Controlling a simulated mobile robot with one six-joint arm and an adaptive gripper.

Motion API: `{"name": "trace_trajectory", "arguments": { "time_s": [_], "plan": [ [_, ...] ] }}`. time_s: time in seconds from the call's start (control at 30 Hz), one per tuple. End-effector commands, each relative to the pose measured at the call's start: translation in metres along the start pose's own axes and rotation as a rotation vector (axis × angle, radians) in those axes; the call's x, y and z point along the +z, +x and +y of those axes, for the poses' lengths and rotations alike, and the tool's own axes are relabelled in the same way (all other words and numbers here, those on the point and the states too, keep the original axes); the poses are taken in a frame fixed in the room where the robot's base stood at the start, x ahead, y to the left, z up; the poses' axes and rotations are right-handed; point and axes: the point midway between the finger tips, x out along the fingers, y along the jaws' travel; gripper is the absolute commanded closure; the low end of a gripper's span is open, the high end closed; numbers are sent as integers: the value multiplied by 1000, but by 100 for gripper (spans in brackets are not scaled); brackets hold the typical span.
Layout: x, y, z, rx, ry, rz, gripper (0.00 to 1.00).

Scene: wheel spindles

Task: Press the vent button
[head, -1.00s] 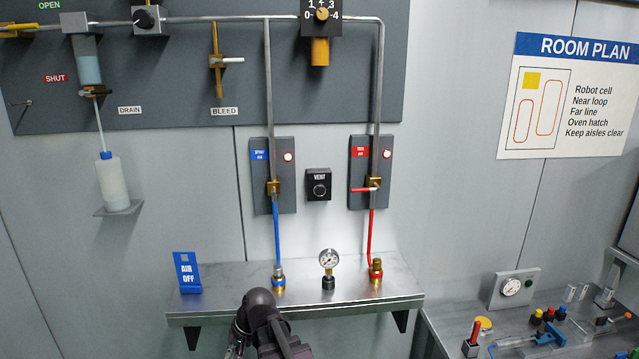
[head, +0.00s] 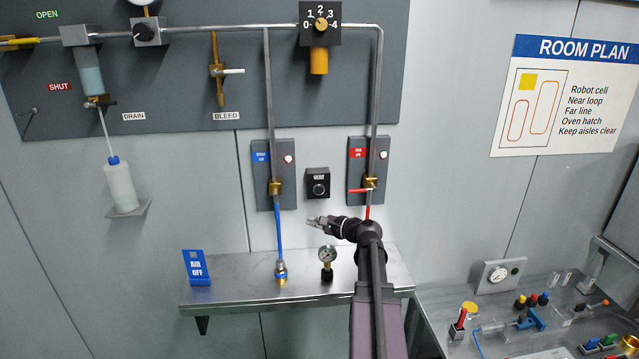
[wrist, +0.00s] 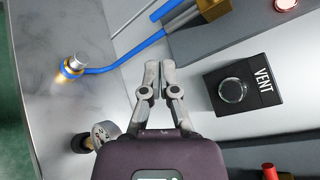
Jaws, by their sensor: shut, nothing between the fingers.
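The vent button is a dark round button on a black box labelled VENT (head: 318,184), fixed to the wall between two grey panels. In the wrist view the vent button (wrist: 232,90) lies to the right of my gripper, clear of the fingers. My gripper (head: 312,221) is below the vent box in the head view, pointing left, apart from it. In the wrist view my gripper (wrist: 158,64) has its fingers together with nothing held.
A blue hose (head: 279,230) runs to a fitting on the metal shelf (head: 235,290). A pressure gauge (head: 327,255) stands below my gripper. A red-handled valve (head: 361,190) is right of the vent box. A blue AIR OFF sign (head: 196,268) stands at left.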

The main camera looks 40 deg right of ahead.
Motion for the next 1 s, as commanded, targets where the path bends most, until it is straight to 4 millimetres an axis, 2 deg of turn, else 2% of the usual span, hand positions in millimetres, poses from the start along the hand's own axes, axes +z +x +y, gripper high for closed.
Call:
{"name": "trace_trajectory", "arguments": {
  "time_s": [0.03,0.1,0.23,0.7,1.0],
  "plan": [
    [-4,-8,-16,-33,26,5,100],
    [-9,-17,-28,-70,59,7,100],
    [-14,-26,-39,-108,92,8,100],
    [-15,-27,-41,-117,99,7,100],
    [-22,-18,-48,-116,99,6,100]
  ]
}}
